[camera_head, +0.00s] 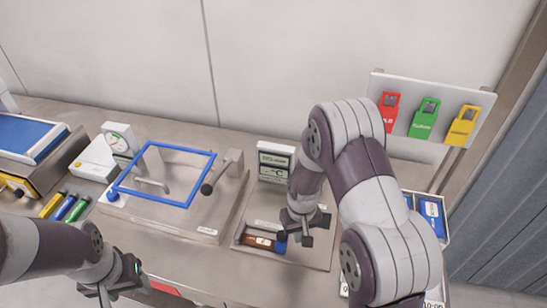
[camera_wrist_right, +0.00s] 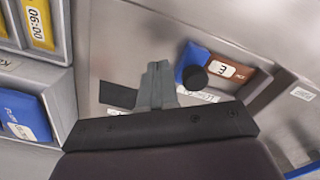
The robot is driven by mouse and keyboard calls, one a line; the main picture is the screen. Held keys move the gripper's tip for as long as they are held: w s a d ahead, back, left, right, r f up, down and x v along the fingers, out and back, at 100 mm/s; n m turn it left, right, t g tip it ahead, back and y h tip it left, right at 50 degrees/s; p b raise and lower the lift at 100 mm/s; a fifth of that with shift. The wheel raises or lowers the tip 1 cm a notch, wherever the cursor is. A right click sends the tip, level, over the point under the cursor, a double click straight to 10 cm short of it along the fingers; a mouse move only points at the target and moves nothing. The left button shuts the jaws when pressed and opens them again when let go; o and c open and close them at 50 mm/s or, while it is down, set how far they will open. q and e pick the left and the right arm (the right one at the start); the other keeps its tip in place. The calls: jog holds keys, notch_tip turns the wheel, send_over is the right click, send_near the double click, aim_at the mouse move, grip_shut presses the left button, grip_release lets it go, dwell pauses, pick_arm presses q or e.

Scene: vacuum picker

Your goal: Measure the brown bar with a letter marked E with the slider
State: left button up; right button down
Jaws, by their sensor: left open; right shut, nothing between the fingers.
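The brown bar (camera_head: 258,241) lies in the measuring station at the front middle. In the right wrist view the brown bar (camera_wrist_right: 228,69) shows a white label with a turned letter that looks like an E. The blue slider (camera_head: 281,243) is at the bar's right end; in the right wrist view the blue slider (camera_wrist_right: 188,59) carries a dark round knob (camera_wrist_right: 195,78). My right gripper (camera_head: 306,237) is shut and empty, just right of the slider; its closed fingers (camera_wrist_right: 157,86) point down beside the knob, apparently not holding it. My left gripper (camera_head: 118,290) is open and empty at the lower left.
A display box (camera_head: 275,161) stands behind the bar. A blue-framed station (camera_head: 163,175) with a lever is to the left. Colored tubes (camera_head: 66,207) lie further left. Red, green and yellow tags (camera_head: 425,118) hang at the back right. Bins (camera_head: 430,215) stand at the right.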

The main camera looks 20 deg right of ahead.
notch_tip(320, 180, up, 6)
jog(key=p, duration=0.4)
jog(key=shift+r+p, duration=0.2)
jog(key=shift+p, duration=0.15)
